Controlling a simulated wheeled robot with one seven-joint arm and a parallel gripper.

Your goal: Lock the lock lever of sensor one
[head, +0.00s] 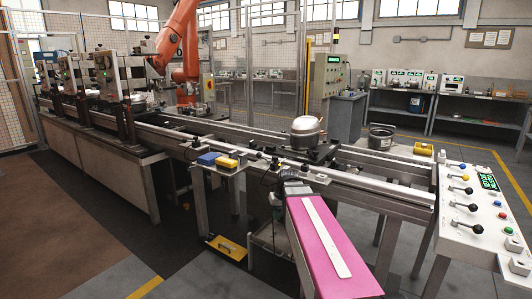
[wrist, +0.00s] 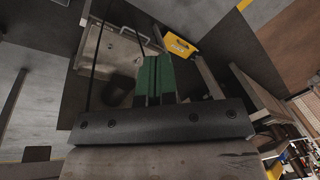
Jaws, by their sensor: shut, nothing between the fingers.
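A white control panel (head: 482,205) at the right carries several black-knobbed levers (head: 468,190) in a column, with coloured buttons beside them. Their labels are too small to read, so I cannot tell which lever, if any, belongs to sensor one. Small dark devices, possibly sensors (head: 275,166), sit along the near rail of the conveyor; their details are unclear. My gripper (wrist: 153,78) shows in the wrist view with its green fingers together and nothing between them. It is apart from the panel. In the head view my pink arm hides the gripper's fingers.
A silver compressor (head: 306,133) stands on the conveyor (head: 370,187). A blue box (head: 209,158) and a yellow box (head: 227,161) sit on a small side shelf. An orange robot arm (head: 181,45) stands behind the line.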

